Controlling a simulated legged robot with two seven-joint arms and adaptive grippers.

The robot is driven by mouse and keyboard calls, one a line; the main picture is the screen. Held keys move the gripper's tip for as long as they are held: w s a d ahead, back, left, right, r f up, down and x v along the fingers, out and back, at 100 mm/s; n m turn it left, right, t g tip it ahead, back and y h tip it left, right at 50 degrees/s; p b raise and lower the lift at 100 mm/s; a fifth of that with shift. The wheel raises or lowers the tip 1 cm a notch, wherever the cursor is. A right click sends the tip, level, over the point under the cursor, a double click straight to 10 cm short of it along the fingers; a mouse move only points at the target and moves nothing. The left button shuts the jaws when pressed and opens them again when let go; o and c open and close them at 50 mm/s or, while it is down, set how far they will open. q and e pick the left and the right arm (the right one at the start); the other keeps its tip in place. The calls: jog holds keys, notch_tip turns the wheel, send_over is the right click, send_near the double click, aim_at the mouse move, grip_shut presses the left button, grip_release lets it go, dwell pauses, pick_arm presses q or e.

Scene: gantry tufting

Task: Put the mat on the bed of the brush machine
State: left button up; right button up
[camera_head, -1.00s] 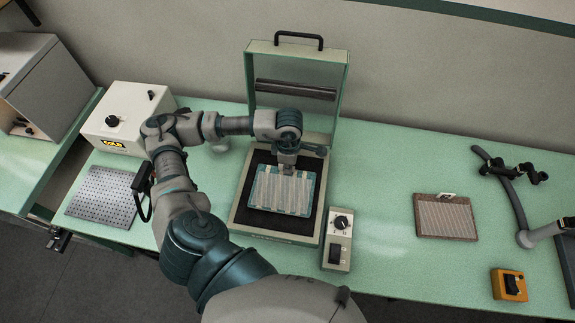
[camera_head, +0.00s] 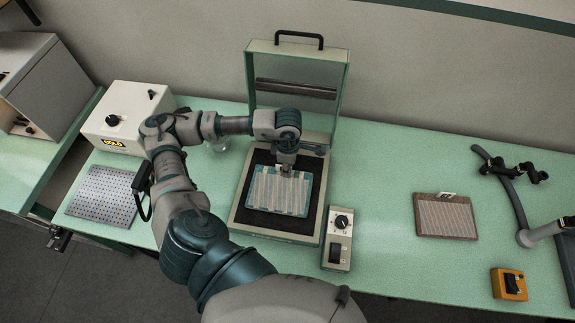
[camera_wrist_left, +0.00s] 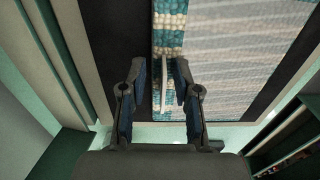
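The mat (camera_head: 278,192), teal and white with pale rows, lies on the black bed (camera_head: 240,213) of the brush machine (camera_head: 287,237). In the left wrist view, the mat (camera_wrist_left: 235,60) fills the upper right, with the dark bed (camera_wrist_left: 123,40) beside its edge. My left gripper (camera_head: 287,174) is over the mat's far edge. In the wrist view, my left gripper (camera_wrist_left: 158,70) has its fingers apart, with a thin pale strip at the mat's edge between them. Neither finger clearly presses on it. My right gripper does not show.
The machine's raised frame with a roller (camera_head: 296,89) stands behind the bed. A control box (camera_head: 338,240) is right of it. A brown-framed board (camera_head: 445,216) and an orange switch box (camera_head: 509,284) lie farther right. A perforated plate (camera_head: 103,195) and cream box (camera_head: 127,118) are left.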

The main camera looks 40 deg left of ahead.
pick_arm(q)
notch_tip(320, 180, up, 12)
jog(key=shift+a, duration=0.2)
jog(key=shift+w+a, duration=0.1)
jog(key=shift+a, duration=0.15)
dwell(0.4)
